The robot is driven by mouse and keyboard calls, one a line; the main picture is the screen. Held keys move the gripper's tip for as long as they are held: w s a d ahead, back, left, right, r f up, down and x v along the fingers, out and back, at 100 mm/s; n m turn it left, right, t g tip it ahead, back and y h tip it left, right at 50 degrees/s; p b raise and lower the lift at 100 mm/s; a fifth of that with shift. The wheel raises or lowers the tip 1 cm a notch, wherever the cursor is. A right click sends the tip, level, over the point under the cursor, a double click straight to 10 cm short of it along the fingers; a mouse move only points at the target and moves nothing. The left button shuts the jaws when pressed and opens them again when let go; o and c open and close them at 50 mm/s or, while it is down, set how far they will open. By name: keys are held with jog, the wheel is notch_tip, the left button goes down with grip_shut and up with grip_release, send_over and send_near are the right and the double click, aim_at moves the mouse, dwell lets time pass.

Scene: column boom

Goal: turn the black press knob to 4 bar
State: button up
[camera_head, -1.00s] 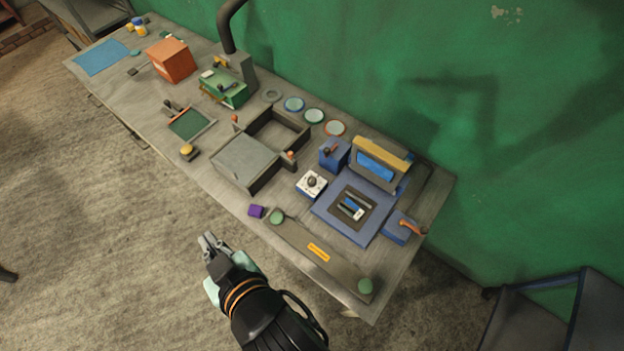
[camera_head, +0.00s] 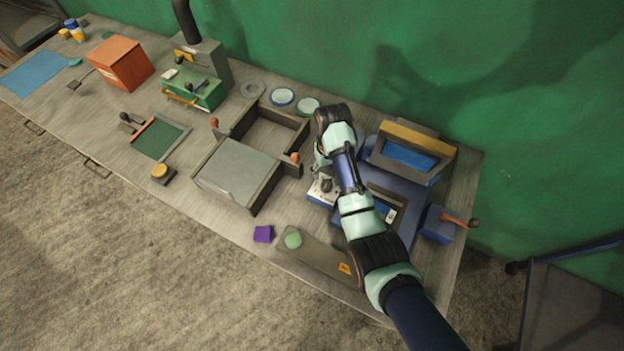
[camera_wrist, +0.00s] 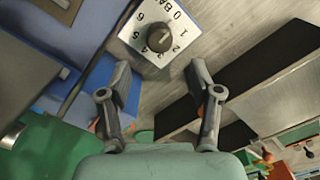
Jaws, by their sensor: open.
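The black press knob (camera_wrist: 159,38) sits on a white dial plate (camera_wrist: 136,44) marked with numbers and "0 BA…" in the wrist view; where the knob points is too small to tell. In the head view the knob (camera_head: 326,185) and plate (camera_head: 318,195) are partly covered by my arm, beside the blue press (camera_head: 408,158). My gripper (camera_wrist: 159,72) is open and empty, its two fingers spread to either side below the knob in the wrist picture. I see no contact with the knob. In the head view the fingers are mostly hidden behind my wrist.
A grey open box (camera_head: 278,133) with orange-knobbed handles stands left of the dial. The press's orange-handled lever (camera_head: 458,220) is to the right. A purple block (camera_head: 263,234) and a bar with a green button (camera_head: 293,240) lie near the front edge.

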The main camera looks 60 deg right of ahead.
aim_at(327, 184)
jog(key=shift+s+a+f, duration=0.1)
jog(key=shift+s, duration=0.05)
notch_tip(327, 184, down, 8)
jog(key=shift+r+b, duration=0.25)
jog(key=shift+b, duration=0.4)
jog(key=c, duration=1.1)
jog(key=shift+c, duration=0.2)
